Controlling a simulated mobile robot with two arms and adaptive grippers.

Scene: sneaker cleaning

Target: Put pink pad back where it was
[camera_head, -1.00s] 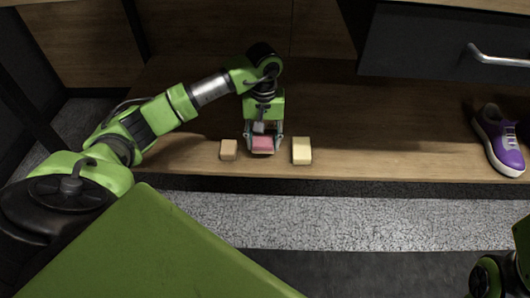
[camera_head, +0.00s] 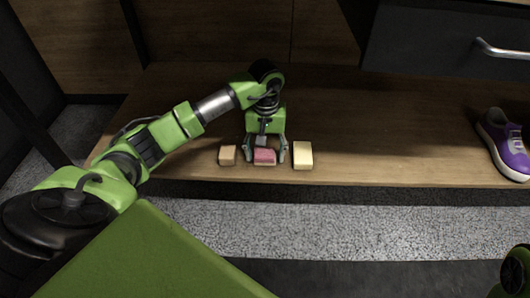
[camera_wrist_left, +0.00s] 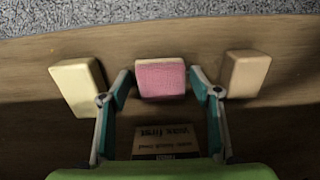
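The pink pad (camera_head: 265,157) lies on the wooden shelf board near its front edge, between two other pads. It also shows in the left wrist view (camera_wrist_left: 160,79), pink on its broad face with a pale edge. My left gripper (camera_head: 267,158) points down over it, with one finger on each side of the pad. In the left wrist view the fingers (camera_wrist_left: 160,82) are spread, with a narrow gap between each fingertip and the pad. My right gripper is out of view; only part of my right arm shows at the lower right.
A tan pad (camera_head: 228,155) lies left of the pink pad and a cream pad (camera_head: 303,156) lies right of it, both close to the fingers. A purple sneaker (camera_head: 503,146) stands far right. A drawer with a metal handle (camera_head: 503,50) is above. The board between is clear.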

